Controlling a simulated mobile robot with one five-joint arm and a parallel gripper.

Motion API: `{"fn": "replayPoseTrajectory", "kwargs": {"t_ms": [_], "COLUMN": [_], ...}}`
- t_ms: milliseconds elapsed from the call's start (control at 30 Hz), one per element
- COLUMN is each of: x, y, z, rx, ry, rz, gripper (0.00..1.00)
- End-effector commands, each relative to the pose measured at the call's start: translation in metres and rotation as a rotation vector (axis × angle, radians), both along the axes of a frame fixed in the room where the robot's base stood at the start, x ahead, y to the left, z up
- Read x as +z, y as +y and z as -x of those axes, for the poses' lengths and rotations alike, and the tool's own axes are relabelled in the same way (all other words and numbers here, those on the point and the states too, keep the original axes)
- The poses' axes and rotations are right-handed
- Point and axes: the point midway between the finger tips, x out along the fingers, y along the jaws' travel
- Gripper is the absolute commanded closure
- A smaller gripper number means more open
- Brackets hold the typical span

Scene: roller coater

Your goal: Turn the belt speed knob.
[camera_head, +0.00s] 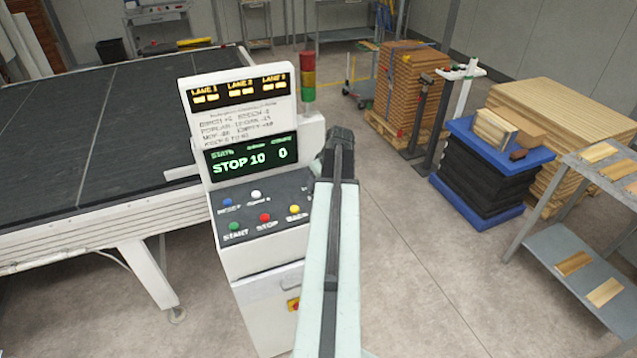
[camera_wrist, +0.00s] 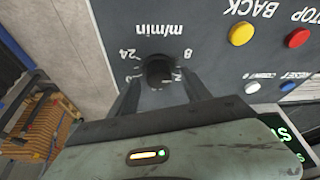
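The belt speed knob (camera_wrist: 159,71) is a dark round knob on the grey control panel (camera_wrist: 215,65), which appears upside down in the wrist view. A dial marked "m/min" with numbers such as 24 and 8 surrounds it. My gripper (camera_wrist: 161,79) is open, with one finger on each side of the knob and a small gap visible to each. I cannot tell how deep the fingertips reach. In the head view my gripper (camera_head: 338,140) is at the console's right edge, and my arm hides the knob. The display (camera_head: 250,157) reads "STOP 10" and "0".
Green START (camera_head: 234,226), red STOP (camera_head: 265,217), yellow BACK (camera_head: 294,209), blue (camera_head: 228,202) and white (camera_head: 256,194) buttons sit on the panel. A signal tower (camera_head: 308,80) stands behind it. The conveyor (camera_head: 90,130) is left; stacked boards (camera_head: 405,85) are right.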

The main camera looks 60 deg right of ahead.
Motion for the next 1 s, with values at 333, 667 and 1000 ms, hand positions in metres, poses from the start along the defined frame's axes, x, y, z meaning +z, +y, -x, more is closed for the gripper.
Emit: {"fn": "replayPoseTrajectory", "kwargs": {"t_ms": [333,667,1000], "x": [0.024,0.074,0.072], "y": [0.003,0.011,0.011], "z": [0.007,0.026,0.027], "rx": [-0.001,0.000,0.000], "ry": [0.000,0.000,0.000], "rz": [0.000,0.000,0.000], "gripper": [0.43,0.43,0.43]}}
